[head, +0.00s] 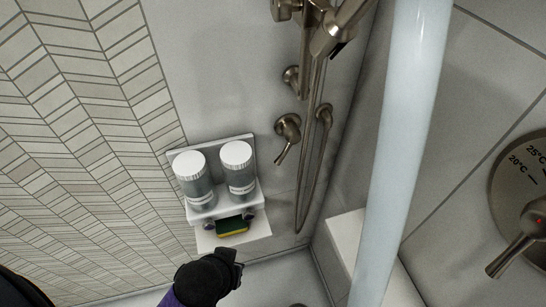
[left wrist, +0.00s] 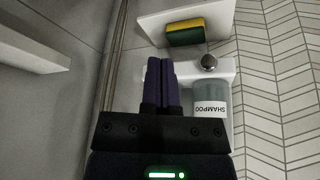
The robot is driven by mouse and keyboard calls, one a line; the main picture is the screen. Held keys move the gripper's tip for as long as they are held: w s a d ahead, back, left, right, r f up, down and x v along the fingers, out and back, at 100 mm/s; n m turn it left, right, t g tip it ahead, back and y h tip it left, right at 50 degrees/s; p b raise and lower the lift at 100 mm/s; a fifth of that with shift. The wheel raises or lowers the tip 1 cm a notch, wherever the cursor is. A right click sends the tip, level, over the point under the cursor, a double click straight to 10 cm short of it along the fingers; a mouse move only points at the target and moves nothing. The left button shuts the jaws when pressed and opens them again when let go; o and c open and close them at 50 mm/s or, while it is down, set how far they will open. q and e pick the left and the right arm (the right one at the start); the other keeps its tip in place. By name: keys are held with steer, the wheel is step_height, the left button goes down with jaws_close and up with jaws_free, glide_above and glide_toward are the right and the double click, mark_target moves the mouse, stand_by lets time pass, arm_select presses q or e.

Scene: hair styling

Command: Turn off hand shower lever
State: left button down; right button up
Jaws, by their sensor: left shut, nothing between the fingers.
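The hand shower lever (head: 286,142) is a small brushed-metal handle on a round wall fitting, in the middle of the head view. Its handle slants down and to the left. My left gripper (head: 238,262) is low in the head view, below and left of the lever and apart from it. In the left wrist view its two dark fingers (left wrist: 161,62) lie together with nothing between them. The lever does not clearly show in the left wrist view. My right gripper is in neither view.
A white shelf (head: 255,197) with two white-capped bottles (head: 237,165) stands left of the lever. A yellow-green sponge (head: 233,226) sits beneath. The hose (head: 304,185) hangs close to the lever. A pale vertical bar (head: 399,150) and temperature dial (head: 520,185) are at right.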

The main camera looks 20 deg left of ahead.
arm_select(q)
steer(key=w+d+r+n+t+y, duration=0.1)
steer(key=w+d+r+n+t, duration=0.2)
steer(key=w+r+n+t, duration=0.9)
steer(key=w+f+g+b, duration=0.1)
steer(key=w+f, duration=0.1)
steer(key=w, duration=0.3)
steer(key=w+a+f+g+b, duration=0.1)
steer(key=w+f, duration=0.2)
steer(key=w, duration=0.2)
steer(key=shift+w+a+f+m+g+b, duration=0.2)
steer(key=shift+w+f+m+g+b, duration=0.1)
steer(key=shift+w+g+b, duration=0.1)
